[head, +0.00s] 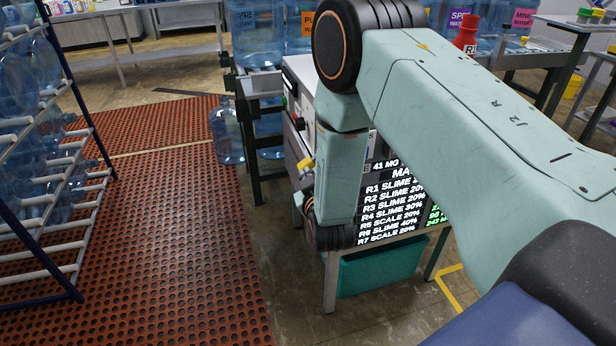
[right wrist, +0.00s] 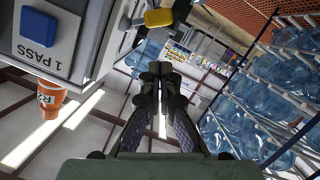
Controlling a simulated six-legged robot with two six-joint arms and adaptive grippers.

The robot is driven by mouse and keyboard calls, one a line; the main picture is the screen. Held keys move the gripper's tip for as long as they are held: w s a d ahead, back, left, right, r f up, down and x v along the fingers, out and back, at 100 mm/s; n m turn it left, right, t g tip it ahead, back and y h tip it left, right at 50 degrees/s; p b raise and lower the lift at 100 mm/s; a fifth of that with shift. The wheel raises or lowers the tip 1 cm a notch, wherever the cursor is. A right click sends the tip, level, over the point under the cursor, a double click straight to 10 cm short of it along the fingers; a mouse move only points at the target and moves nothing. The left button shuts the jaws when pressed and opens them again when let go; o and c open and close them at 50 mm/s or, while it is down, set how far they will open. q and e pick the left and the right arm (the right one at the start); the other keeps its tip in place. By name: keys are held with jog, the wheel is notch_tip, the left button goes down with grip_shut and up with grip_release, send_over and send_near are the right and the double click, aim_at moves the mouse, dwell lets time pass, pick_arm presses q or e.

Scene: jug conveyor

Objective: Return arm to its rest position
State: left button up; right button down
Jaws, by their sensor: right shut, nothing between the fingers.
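My right arm (head: 470,110) reaches in from the right of the head view and bends down at a dark-ringed joint, in front of the machine with the lit display. The fingers of my right gripper are hard to make out in the head view. In the right wrist view my right gripper (right wrist: 159,75) has its two dark fingers together, with nothing between them. A panel (right wrist: 60,30) marked "1 PASS" with a blue button and a yellow part (right wrist: 158,17) show beyond it, apart from the fingers. My left gripper is not in view.
A lit display (head: 390,215) listing slime and scale levels stands under my arm, above a teal bin (head: 380,268). A rack of blue jugs (head: 40,140) is at left. A jug (head: 226,135) stands by the machine. The red perforated mat (head: 170,230) is mostly clear.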

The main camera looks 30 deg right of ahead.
jog(key=shift+w+a+f, duration=0.1)
jog(key=shift+w, duration=0.1)
jog(key=shift+s, duration=0.1)
jog(key=s+a+f+m+g+y, duration=0.1)
jog(key=s+a+f+g+y, duration=0.15)
jog(key=s+f, duration=0.4)
jog(key=s+a+f+m+g+y, duration=0.1)
jog(key=s+a+f+g, duration=0.25)
jog(key=s+f, duration=0.35)
jog(key=s+a+f+g+y, duration=0.1)
jog(key=s+g, duration=0.3)
jog(key=s, duration=0.9)
jog(key=s+a+f+g, duration=0.2)
jog(key=s+g, duration=0.2)
jog(key=s, duration=0.9)
jog(key=shift+s+f+g+y, duration=0.3)
jog(key=shift+s+y, duration=0.05)
jog(key=shift+s, duration=0.05)
